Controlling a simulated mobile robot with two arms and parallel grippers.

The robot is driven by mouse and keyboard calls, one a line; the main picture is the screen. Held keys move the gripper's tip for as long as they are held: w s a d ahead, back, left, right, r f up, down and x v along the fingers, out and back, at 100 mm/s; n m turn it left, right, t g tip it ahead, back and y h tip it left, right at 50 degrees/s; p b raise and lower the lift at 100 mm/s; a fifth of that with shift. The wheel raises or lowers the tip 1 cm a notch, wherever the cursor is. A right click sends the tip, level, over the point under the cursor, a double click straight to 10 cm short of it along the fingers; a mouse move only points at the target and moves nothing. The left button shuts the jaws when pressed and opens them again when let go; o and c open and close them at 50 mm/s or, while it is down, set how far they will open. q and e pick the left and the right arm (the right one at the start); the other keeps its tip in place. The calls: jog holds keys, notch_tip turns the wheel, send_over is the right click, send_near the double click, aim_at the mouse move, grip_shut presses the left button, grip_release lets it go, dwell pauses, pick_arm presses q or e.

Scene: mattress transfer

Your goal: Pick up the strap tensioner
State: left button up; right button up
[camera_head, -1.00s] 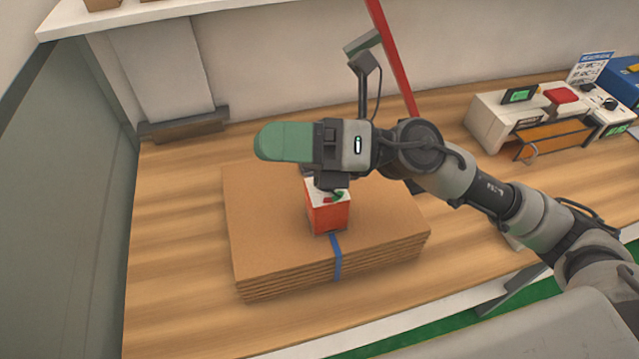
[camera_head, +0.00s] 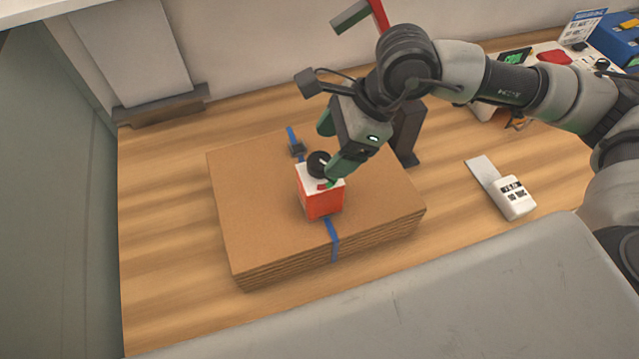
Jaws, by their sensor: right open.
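The strap tensioner, which I take to be the red and white box with a black round knob (camera_head: 321,200), stands on a stack of flat cardboard (camera_head: 250,205). A blue strap (camera_head: 332,240) runs over the stack and under the box. My right gripper (camera_head: 328,152) is open, with its green fingers angled down and left at the top of the box. One finger is behind the knob and the other is close to its right side. I cannot tell whether they touch it. My left gripper is not in view.
A white handheld device (camera_head: 512,197) lies on the wooden table (camera_head: 165,230) to the right. Bench equipment and a blue box (camera_head: 617,40) stand at the back right. The table left of the stack is clear.

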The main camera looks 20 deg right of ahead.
aim_at(321, 160)
jog(key=p+x, duration=0.2)
jog(key=x, duration=0.2)
jog(key=shift+w+f, duration=0.2)
jog(key=shift+f, duration=0.3)
grip_shut()
jog(key=shift+r, duration=0.1)
